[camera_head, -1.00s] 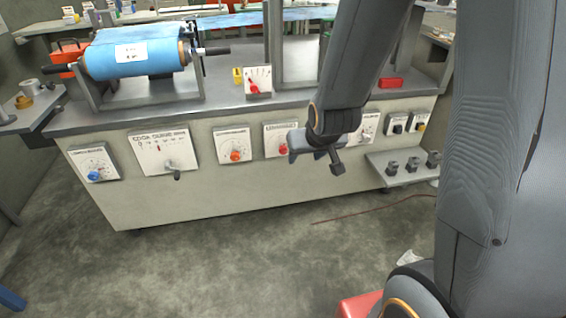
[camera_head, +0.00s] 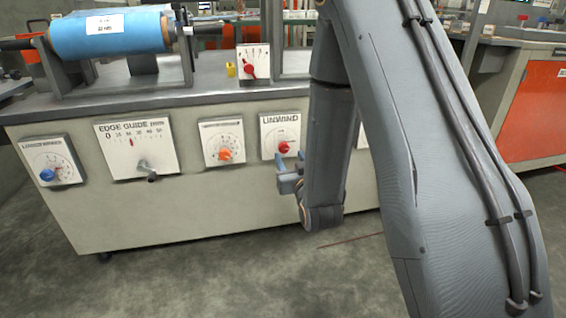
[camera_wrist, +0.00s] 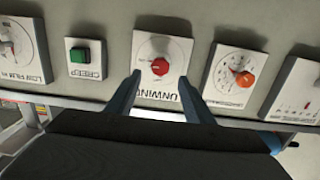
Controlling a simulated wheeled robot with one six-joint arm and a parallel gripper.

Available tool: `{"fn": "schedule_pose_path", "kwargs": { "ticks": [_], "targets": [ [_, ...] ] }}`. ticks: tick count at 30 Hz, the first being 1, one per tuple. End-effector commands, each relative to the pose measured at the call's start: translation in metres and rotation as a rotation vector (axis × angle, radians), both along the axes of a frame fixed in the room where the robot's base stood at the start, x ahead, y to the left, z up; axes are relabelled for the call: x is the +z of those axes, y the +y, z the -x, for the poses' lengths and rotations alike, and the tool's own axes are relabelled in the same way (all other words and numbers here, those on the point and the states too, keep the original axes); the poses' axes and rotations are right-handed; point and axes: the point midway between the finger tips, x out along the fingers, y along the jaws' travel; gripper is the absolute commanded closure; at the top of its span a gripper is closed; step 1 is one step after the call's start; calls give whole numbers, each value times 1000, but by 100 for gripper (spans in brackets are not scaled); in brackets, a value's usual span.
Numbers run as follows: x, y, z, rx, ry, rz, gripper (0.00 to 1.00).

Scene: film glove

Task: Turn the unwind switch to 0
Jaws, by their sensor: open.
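The unwind switch (camera_head: 283,147) is a red knob on a white plate labelled UNWIND (camera_head: 269,126), on the front of the grey machine bench. My gripper (camera_head: 287,176) is open and empty, just below and in front of the knob. In the wrist view its two blue-grey fingers (camera_wrist: 162,98) stand apart, one on each side of the lower part of the plate. The knob lies beyond the fingertips. Its pointer and scale marks are too small to read.
An orange knob (camera_head: 225,154) and the edge guide panel with a crank (camera_head: 147,169) are to the left. A green CREEP button (camera_wrist: 80,55) is beside the unwind plate. A blue film roll (camera_head: 110,34) sits on the bench. The floor before the bench is clear.

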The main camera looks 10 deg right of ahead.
Motion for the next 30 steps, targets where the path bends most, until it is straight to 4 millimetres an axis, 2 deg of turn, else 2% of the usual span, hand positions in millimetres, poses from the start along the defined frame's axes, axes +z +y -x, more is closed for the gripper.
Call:
{"fn": "schedule_pose_path", "kwargs": {
  "ticks": [1,8,21,30],
  "targets": [
    [-8,0,-2,0,-19,0,52],
    [-8,0,-12,0,-57,0,52],
    [-8,0,-73,0,-56,0,52],
    [-7,0,-82,0,-54,0,52]
  ]
}}
